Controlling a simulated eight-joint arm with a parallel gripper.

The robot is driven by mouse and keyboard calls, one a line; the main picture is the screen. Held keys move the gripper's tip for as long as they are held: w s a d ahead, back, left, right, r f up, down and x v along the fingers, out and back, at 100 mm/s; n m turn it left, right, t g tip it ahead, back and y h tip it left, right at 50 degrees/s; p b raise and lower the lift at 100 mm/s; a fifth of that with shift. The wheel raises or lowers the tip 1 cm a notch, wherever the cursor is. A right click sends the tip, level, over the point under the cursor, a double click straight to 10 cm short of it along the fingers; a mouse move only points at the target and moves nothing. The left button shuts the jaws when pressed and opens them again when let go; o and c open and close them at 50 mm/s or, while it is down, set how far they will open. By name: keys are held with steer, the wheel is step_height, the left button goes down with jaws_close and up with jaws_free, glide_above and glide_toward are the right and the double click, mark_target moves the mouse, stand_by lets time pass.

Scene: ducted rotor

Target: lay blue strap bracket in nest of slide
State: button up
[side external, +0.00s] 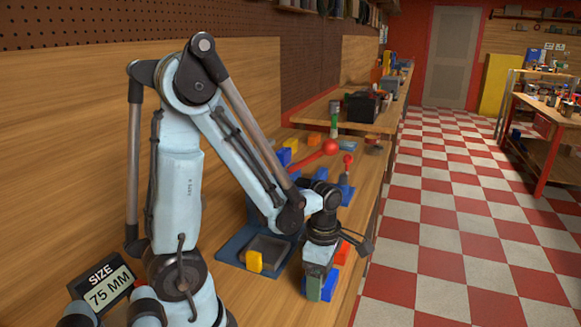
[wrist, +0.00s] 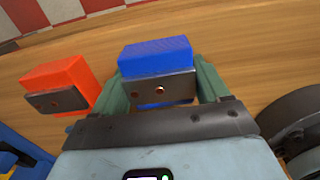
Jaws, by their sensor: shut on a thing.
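The blue strap bracket (wrist: 156,56) is a blue block with a grey metal strap that has holes in it. In the wrist view it sits between the green fingers of my gripper (wrist: 160,80), which is shut on it. In the side view my gripper (side external: 318,280) points down at the bench's front edge, with the blue bracket (side external: 330,285) partly hidden by a finger. Whether the bracket touches the bench is unclear. A blue fixture with a grey recessed plate (side external: 268,248), apparently the slide and its nest, lies left of my gripper.
An orange-red strap bracket (wrist: 58,84) lies beside the blue one on the bench. Levers with red knobs (side external: 331,147) rise behind, near several coloured blocks. A "75 MM" sign (side external: 105,285) stands at front left.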

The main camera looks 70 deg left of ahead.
steer(key=shift+f, duration=0.15)
steer(key=o, duration=1.1)
steer(key=shift+r, duration=5.95)
steer(key=r+m+t, duration=0.2)
steer(key=m+t, duration=0.5)
steer(key=m, duration=2)
glide_above(331, 282)
steer(key=w+d, duration=0.1)
steer(key=d, duration=0.2)
steer(key=shift+f, duration=0.2)
